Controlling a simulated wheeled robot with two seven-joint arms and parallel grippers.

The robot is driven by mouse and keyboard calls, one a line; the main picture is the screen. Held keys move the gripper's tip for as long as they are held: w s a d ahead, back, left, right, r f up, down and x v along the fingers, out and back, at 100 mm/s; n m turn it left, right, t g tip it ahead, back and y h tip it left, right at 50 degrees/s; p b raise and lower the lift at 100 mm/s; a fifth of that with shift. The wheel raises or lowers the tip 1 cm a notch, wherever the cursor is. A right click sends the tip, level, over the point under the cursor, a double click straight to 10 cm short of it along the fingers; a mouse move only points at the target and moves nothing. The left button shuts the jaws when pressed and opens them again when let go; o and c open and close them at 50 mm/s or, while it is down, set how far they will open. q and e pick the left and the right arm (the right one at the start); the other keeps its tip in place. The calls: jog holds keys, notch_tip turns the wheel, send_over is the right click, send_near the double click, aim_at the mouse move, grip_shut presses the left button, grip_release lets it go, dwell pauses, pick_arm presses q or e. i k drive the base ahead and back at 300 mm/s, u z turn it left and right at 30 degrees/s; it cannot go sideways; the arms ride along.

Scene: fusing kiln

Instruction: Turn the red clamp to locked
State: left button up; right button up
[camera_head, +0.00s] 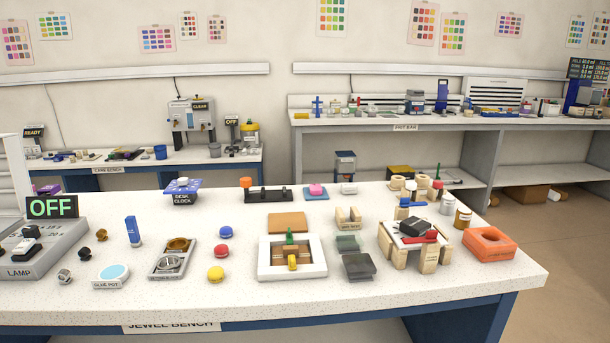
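The red clamp (421,238) is a red lever lying across the front right of a small wooden stand on the white bench. It points sideways, and no label for its position is readable. A blue lever (412,204) is at the back of the same stand. A dark block (413,226) sits on a light plate between the two levers. The wooden stand (428,260) has thick pale legs. Neither of my grippers shows in the head view.
An orange block (490,243) with a hollow stands close right of the stand. Dark grey pieces (358,266) and a white tray (292,272) lie to its left. Small jars (462,217) stand behind right. The bench's front right corner (500,285) is clear.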

aim_at(431, 236)
jog(key=z, duration=0.5)
jog(key=k, duration=0.6)
jog(key=z, duration=0.65)
jog(key=i, duration=1)
jog(key=u, duration=0.7)
